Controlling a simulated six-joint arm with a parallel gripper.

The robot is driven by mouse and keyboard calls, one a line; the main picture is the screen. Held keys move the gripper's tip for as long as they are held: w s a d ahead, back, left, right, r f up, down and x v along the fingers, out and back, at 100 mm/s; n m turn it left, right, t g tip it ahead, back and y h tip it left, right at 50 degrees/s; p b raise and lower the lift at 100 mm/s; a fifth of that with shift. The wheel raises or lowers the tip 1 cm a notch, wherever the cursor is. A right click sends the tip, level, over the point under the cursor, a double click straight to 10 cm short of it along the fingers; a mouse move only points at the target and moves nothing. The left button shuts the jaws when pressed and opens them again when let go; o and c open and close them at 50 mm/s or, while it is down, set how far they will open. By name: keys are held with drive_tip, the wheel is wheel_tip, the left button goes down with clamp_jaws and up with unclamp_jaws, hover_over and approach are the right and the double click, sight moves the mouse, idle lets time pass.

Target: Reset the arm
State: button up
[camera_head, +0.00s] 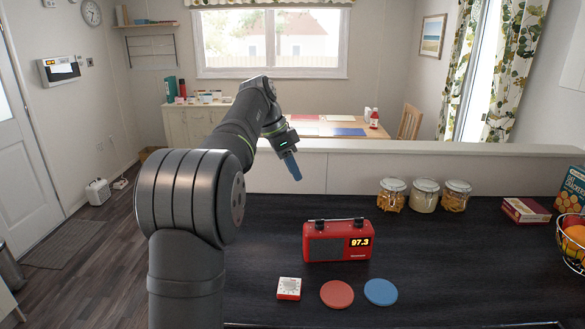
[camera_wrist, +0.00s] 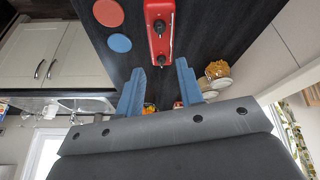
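My gripper (camera_head: 293,168) is raised in the air above the far side of the dark counter (camera_head: 270,225), close to the low white ledge and behind the red radio. Its blue fingers point down. In the wrist view my gripper (camera_wrist: 160,66) has its two blue fingers apart, with nothing held between them. My arm comes up from the lower left and bends over toward the middle.
On the counter are a red radio (camera_head: 337,241) reading 97.3, a white-and-red timer (camera_head: 289,289), a red coaster (camera_head: 337,294), a blue coaster (camera_head: 381,292), three glass jars (camera_head: 424,196), a small red box (camera_head: 525,211) and a fruit basket (camera_head: 563,250). The counter's middle right is clear.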

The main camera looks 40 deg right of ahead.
sight(317, 220)
idle(0.4)
drive_tip(key=x, duration=1.7)
drive_tip(key=shift+d+f, duration=0.1)
drive_tip(key=shift+f, duration=0.1)
